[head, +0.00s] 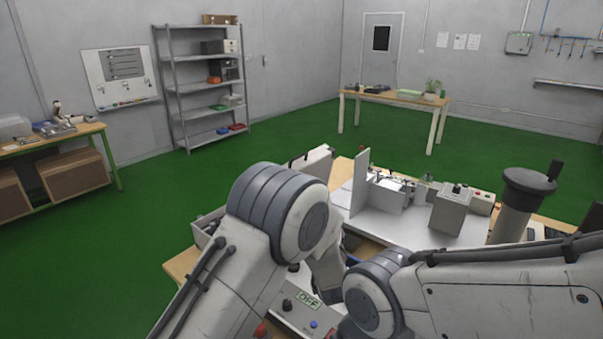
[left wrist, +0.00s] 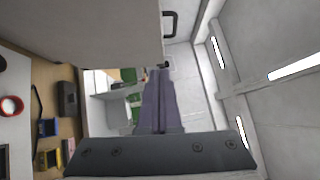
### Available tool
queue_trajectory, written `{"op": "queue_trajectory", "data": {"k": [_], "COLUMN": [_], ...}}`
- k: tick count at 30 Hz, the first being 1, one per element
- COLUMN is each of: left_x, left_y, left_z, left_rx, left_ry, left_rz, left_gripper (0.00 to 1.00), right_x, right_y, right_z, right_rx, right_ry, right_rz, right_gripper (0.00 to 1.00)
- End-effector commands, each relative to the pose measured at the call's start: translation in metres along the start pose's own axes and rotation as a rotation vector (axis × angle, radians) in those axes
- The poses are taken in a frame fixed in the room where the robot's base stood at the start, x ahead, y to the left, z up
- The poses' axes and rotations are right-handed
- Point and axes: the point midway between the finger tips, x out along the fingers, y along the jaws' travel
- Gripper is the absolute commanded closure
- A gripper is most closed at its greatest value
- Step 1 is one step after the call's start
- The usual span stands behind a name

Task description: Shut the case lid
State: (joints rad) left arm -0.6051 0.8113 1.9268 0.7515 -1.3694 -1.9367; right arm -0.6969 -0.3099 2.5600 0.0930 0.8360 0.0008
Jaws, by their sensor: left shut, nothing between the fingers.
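The case lid (head: 316,163) is a pale grey panel standing raised behind my left arm in the head view, with a dark handle at its left edge. My arm hides its lower part and the case body. In the left wrist view, a large pale panel with a black handle, seemingly the lid (left wrist: 85,28), fills the upper left. My left gripper (left wrist: 160,75) is shut and empty, with its fingertips close to the panel's lower right corner; I cannot tell whether they touch. My right gripper is not in view.
A workbench (head: 183,265) carries a grey box (head: 447,212), a white upright panel (head: 360,182), a dark capped cylinder (head: 515,208) and a control box marked OFF (head: 300,315). A grey bin (head: 203,224) sits at its left edge.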

Motion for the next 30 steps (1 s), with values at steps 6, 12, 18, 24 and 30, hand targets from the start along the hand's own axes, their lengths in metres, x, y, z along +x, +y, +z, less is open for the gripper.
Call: {"op": "queue_trajectory", "data": {"k": [6,12,18,24,30], "left_x": [0.019,0.06,0.099,0.12,0.128], "left_y": [-0.004,-0.007,-0.007,-0.008,-0.006], "left_z": [0.005,0.006,0.007,0.026,0.034], "left_rx": [0.036,0.033,0.033,0.035,0.033], "left_ry": [-0.027,-0.025,-0.023,-0.022,-0.02], "left_rz": [-0.026,-0.026,-0.024,-0.022,-0.024], "left_gripper": [1.0,1.0,1.0,1.0,1.0], "right_x": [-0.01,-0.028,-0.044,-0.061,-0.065], "right_y": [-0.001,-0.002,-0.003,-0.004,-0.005], "right_z": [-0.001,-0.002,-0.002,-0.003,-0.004], "right_rx": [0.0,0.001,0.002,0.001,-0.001], "right_ry": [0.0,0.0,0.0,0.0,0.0], "right_rz": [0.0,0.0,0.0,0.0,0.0], "right_gripper": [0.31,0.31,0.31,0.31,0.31]}}
